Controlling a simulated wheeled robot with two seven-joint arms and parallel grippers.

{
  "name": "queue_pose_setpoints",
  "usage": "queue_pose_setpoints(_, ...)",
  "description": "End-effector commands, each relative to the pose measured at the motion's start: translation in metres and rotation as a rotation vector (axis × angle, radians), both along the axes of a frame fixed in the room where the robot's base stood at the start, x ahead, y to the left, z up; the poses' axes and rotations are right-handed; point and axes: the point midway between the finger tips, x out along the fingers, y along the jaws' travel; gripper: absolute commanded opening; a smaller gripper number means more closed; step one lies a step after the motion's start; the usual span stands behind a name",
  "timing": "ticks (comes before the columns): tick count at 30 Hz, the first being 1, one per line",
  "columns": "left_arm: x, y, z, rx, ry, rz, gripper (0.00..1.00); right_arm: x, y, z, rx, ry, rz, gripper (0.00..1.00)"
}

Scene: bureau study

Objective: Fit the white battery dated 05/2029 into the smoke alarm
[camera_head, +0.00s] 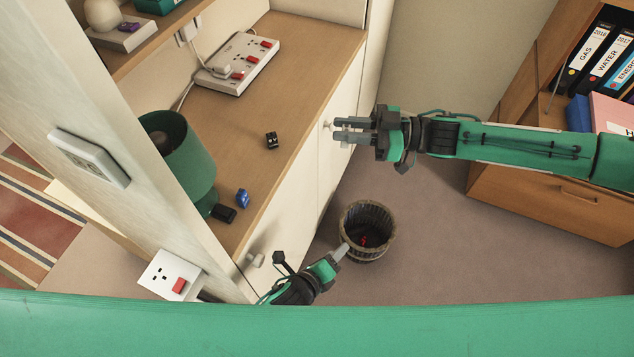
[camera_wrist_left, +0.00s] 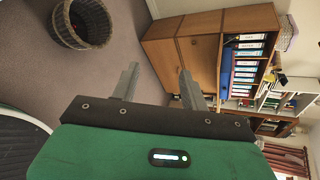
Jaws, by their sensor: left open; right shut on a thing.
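I cannot make out the white battery dated 05/2029 or a smoke alarm in either view. My right gripper (camera_head: 340,130) reaches in from the right to the pale cupboard door (camera_head: 300,178) and is shut at its small round knob (camera_head: 327,124); the fingers hide the exact contact. My left gripper (camera_head: 341,254) is low, beside the wicker bin, in the head view. In the left wrist view its fingers (camera_wrist_left: 157,82) are apart, with nothing between them.
A wicker bin (camera_head: 367,230) stands on the floor. A wooden cabinet (camera_head: 550,195) is at right.

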Motion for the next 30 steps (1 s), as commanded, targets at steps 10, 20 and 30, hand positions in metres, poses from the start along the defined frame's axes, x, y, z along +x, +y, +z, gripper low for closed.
queue_pose_setpoints(10,0.031,0.008,0.176,0.460,-0.472,-0.105,0.45,0.000,0.000,0.000,0.000,0.000,0.000,0.01)
queue_pose_setpoints(20,0.019,0.036,0.288,0.779,-0.721,-0.108,0.45,0.000,0.000,0.000,0.000,0.000,0.000,0.01)
queue_pose_setpoints(30,0.033,0.036,0.304,0.840,-0.759,-0.103,0.45,0.000,0.000,0.000,0.000,0.000,0.000,0.01)
